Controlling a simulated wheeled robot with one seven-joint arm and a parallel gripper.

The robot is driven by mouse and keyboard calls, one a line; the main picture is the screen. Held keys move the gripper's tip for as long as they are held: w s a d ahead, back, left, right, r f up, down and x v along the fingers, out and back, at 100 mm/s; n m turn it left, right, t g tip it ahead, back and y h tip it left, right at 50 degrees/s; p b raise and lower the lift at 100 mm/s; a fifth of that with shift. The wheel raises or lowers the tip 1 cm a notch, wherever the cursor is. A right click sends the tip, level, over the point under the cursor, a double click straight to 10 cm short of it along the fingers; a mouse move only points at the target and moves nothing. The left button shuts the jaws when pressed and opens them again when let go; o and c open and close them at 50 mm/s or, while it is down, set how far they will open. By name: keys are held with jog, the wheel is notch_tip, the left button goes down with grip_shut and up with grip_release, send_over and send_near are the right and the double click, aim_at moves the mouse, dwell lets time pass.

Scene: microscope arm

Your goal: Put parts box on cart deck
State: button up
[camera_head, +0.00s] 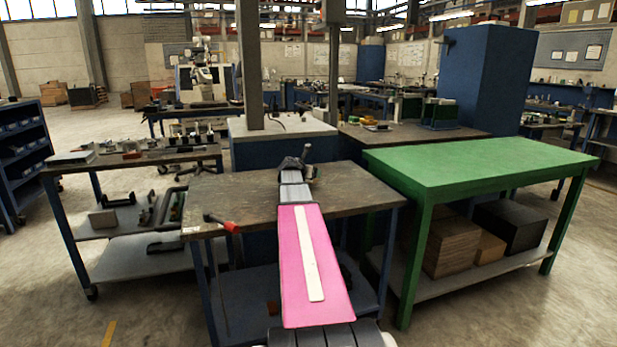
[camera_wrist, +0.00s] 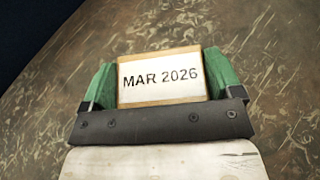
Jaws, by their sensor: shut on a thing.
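The parts box (camera_wrist: 160,79) is a small tan box with a white label reading "MAR 2026". In the wrist view it sits between the green fingers of my gripper (camera_wrist: 160,84), which is shut on it. In the head view my gripper (camera_head: 298,163) is over the back part of the brown worktable (camera_head: 235,195); the box cannot be told clearly there. I cannot tell whether the box touches the surface below. A wheeled cart at the left has a dark upper deck (camera_head: 112,163) bearing several small items, and a lower shelf (camera_head: 150,262). My gripper is right of it.
A red-handled tool (camera_head: 222,223) lies at the worktable's left edge. A bare green table (camera_head: 480,160) stands to the right, with boxes (camera_head: 450,247) on its shelf. A grey post (camera_head: 249,65) rises behind the worktable. A blue shelf unit (camera_head: 22,145) is far left.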

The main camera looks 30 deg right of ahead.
jog(key=shift+f, duration=0.8)
jog(key=o, duration=0.9)
jog(key=shift+f, duration=0.1)
jog(key=shift+o, duration=0.2)
jog(key=v, duration=1.2)
